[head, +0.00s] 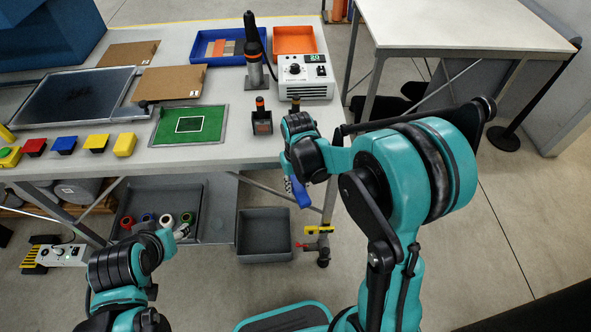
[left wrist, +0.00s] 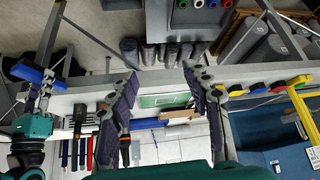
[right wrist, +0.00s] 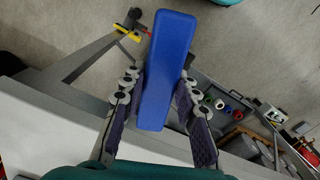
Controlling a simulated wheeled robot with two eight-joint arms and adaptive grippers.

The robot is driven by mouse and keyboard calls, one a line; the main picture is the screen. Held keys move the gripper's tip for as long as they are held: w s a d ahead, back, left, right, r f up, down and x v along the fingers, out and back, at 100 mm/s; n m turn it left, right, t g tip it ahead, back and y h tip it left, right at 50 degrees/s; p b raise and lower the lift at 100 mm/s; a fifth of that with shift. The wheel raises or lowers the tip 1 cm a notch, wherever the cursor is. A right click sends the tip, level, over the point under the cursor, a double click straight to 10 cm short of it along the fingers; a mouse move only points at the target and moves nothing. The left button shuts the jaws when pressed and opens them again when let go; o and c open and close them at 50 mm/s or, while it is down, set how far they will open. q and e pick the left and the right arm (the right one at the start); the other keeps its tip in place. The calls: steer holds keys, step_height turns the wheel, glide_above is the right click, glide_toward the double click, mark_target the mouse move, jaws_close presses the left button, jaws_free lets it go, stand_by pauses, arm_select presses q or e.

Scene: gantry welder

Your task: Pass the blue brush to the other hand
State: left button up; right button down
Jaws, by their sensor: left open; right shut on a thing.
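The blue brush (head: 300,194) hangs from my right gripper (head: 291,180) just off the front edge of the workbench. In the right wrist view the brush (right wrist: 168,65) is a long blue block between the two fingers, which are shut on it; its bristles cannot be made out. My left gripper (head: 176,236) is low at the left, in front of the bench and apart from the brush. In the left wrist view its fingers (left wrist: 162,95) are spread wide with nothing between them. The brush (left wrist: 38,76) and my right gripper show at the left there.
The workbench (head: 240,100) carries a green mat (head: 190,124), a soldering station (head: 305,75), a blue tray (head: 213,46), an orange tray (head: 294,40) and coloured buttons along its front. A grey bin (head: 264,235) stands below. Between my grippers, the space before the bench is free.

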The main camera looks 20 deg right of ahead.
arm_select(q)
steer(key=shift+o, duration=0.7)
steer(key=w+d+r+m+g+h, duration=0.1)
steer(key=w+d+r+m+g, duration=0.25)
steer(key=w+m, duration=0.35)
steer(key=w+d+r+m+g+h, duration=0.1)
steer(key=w+d+r+m+g, duration=0.15)
steer(key=w+d+m, duration=0.4)
steer(key=w+d+r+m+g, duration=0.2)
steer(key=w+d+r+m, duration=0.15)
steer(key=w+m, duration=0.4)
steer(key=w+d+f+m+g, duration=0.3)
steer(key=d+m, duration=0.1)
steer(key=m, duration=0.4)
steer(key=x, duration=1.1)
steer(key=shift+w+d+h, duration=0.15)
steer(key=shift+w+h, duration=0.05)
steer(key=shift+h, duration=0.2)
arm_select(e)
steer(key=w+a+r+n, duration=0.4)
steer(key=a+r+n, duration=0.2)
steer(key=a+r, duration=0.4)
steer(key=shift+a+n, duration=0.4)
steer(key=shift+a, duration=0.25)
arm_select(q)
steer(key=shift+f, duration=0.1)
